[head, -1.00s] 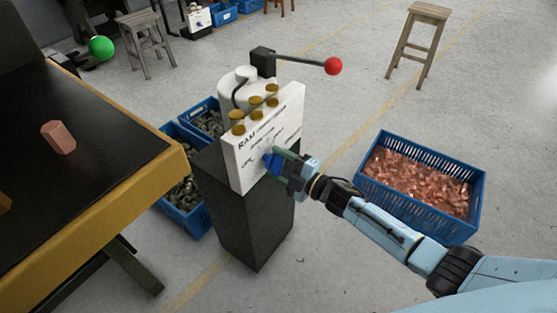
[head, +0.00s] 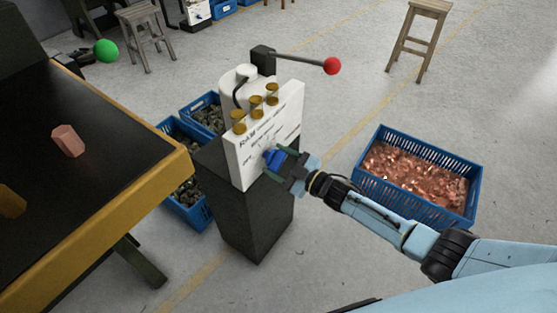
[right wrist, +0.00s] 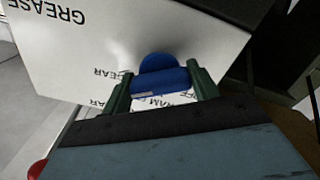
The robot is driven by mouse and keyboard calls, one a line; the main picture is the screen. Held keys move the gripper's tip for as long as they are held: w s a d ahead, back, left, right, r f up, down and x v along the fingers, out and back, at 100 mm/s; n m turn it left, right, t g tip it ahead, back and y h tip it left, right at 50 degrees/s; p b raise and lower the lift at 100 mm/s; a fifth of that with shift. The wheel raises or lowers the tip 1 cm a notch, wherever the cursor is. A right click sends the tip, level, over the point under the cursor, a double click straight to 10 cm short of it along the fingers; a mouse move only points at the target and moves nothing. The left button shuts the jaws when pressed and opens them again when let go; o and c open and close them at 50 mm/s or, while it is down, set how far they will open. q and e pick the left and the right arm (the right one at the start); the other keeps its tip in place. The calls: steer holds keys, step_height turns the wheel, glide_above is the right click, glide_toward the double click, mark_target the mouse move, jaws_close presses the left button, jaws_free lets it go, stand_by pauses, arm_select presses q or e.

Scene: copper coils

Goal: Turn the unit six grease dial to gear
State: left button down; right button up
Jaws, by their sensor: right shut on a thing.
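The grease unit's white panel (head: 262,140) stands on a dark pedestal, with printed labels partly readable. A blue dial (head: 273,158) sits on its front face. My right gripper (head: 280,164) is shut on the dial. In the right wrist view the blue dial (right wrist: 160,80) lies between the two green fingers (right wrist: 161,88), and the words GREASE, GEAR and RAM show on the white panel (right wrist: 130,40). The dial's pointer direction is hard to tell. My left gripper is not in view.
A lever with a red knob (head: 332,66) sticks out above the unit. A blue crate of copper pieces (head: 368,187) is at right. Blue crates (head: 196,214) stand behind the pedestal. A dark bench with a yellow edge (head: 130,207) is at left. Open floor lies in front.

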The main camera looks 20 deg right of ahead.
stand_by(0.4)
steer(key=o, duration=1)
steer(key=shift+s+d, duration=0.2)
steer(key=shift+s, duration=0.05)
arm_select(q)
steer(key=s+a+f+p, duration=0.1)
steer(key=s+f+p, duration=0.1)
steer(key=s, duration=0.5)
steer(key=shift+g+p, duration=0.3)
steer(key=shift+p, duration=0.05)
arm_select(e)
steer(key=v, duration=1.2)
steer(key=shift+s+d, duration=0.3)
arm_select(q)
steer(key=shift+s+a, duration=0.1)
